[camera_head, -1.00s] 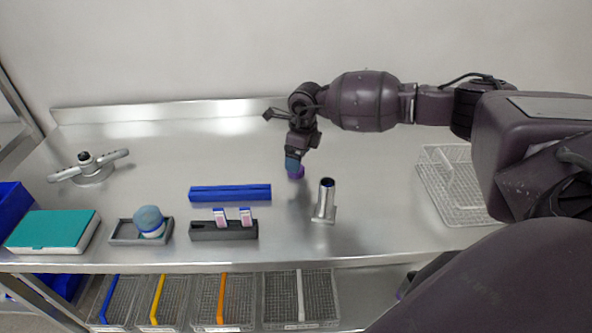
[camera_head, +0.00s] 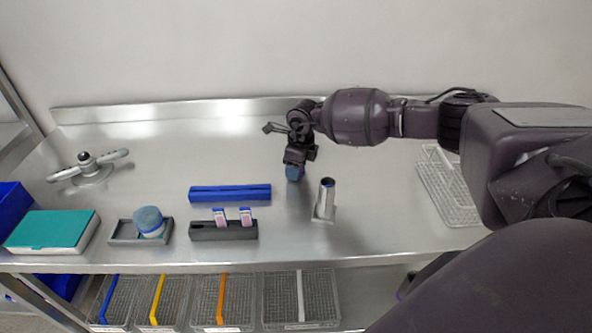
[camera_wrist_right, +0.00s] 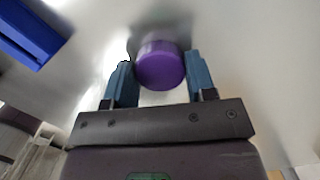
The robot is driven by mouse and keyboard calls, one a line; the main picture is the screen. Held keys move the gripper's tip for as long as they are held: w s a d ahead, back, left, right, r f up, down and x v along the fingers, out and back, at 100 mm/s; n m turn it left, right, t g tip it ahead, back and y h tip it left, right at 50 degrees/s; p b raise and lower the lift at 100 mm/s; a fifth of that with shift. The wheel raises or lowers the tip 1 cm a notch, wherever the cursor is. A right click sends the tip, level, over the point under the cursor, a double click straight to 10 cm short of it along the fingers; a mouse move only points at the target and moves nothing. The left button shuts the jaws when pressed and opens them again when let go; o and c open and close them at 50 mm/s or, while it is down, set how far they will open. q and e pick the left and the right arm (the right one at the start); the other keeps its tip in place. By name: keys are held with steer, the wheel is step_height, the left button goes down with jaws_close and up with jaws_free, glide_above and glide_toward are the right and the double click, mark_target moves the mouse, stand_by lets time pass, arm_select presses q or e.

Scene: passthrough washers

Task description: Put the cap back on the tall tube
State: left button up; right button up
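The purple cap (camera_wrist_right: 160,66) shows in the right wrist view between the two blue fingers of my right gripper (camera_wrist_right: 162,75). In the head view the fingers of my right gripper (camera_head: 295,173) hide it at table level. The fingers stand on either side of the cap, very close to it, with a thin gap at the left one; a firm grip does not show. The tall tube (camera_head: 326,200) is a silver cylinder with a dark open top, standing upright in a metal holder to the right of and nearer than the gripper. My left gripper is not in view.
A blue bar (camera_head: 230,193) lies left of the gripper, with a grey rack (camera_head: 223,232) holding two small items nearer. A blue-topped jar (camera_head: 149,219) in a tray and a teal-lidded box (camera_head: 52,230) stand farther left. A wire basket (camera_head: 445,190) is at right.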

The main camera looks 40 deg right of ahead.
steer(key=c, duration=0.4)
steer(key=shift+o, duration=0.2)
steer(key=shift+r, duration=0.15)
step_height(320, 180, up, 20)
stand_by(0.4)
